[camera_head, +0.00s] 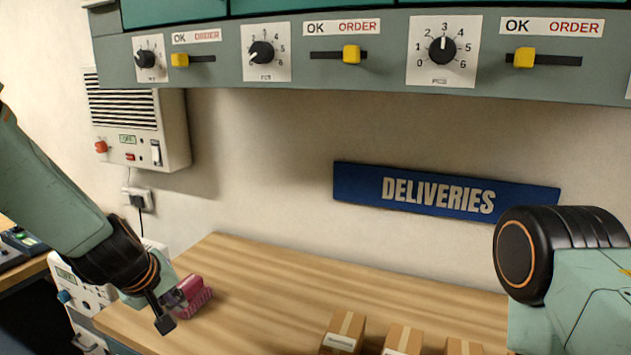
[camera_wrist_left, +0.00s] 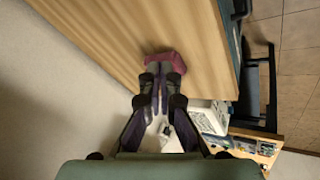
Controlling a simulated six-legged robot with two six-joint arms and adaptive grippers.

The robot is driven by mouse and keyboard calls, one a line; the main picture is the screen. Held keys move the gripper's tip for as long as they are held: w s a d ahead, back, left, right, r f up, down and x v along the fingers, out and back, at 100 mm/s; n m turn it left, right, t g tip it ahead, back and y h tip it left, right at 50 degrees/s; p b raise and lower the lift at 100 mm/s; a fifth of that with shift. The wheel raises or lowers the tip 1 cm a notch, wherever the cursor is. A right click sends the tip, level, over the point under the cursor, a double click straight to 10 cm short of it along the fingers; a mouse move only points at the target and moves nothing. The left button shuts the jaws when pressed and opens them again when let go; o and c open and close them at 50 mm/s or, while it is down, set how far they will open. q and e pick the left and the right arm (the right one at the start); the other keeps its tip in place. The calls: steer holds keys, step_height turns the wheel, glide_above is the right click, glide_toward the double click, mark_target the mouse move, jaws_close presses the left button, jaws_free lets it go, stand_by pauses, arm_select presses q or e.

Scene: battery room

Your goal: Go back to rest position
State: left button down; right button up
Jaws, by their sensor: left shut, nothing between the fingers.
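My left gripper (camera_head: 166,306) comes in from the left, low over the left end of the wooden table (camera_head: 262,291). It is shut and empty. In the left wrist view its fingers (camera_wrist_left: 156,98) lie close together, pointing at a dark red ridged object (camera_wrist_left: 168,61). In the head view this red object (camera_head: 194,296) sits on the table just beyond the fingers, partly hidden by them. I cannot tell whether they touch. My right arm shows at the right edge, but its gripper is out of view.
Several cardboard boxes (camera_head: 402,339) stand at the table's front edge. A green-grey panel (camera_head: 300,75) with knobs and yellow sliders hangs above. A wall unit (camera_head: 137,125) is at upper left and a white device (camera_head: 78,293) at lower left. The table's middle is clear.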

arm_select(q)
steer(key=s+a+f+m+y+b, duration=0.2)
steer(key=s+f, duration=0.5)
steer(key=f, duration=0.4)
steer(key=s+d+f+m+g+b, duration=0.1)
steer(key=s+f+m+g, duration=0.1)
steer(key=s+f, duration=0.5)
steer(key=s+d+f+m+g+h+b, duration=0.1)
steer(key=s+d+f+g+b, duration=0.1)
steer(key=s+f, duration=0.5)
steer(key=s+d+f+m+g+b, duration=0.2)
steer(key=s+f, duration=0.5)
steer(key=s, duration=0.9)
steer(key=shift+s+f+m, duration=0.15)
steer(key=shift+f+m, duration=0.1)
steer(key=shift+m, duration=0.05)
steer(key=shift+h, duration=0.3)
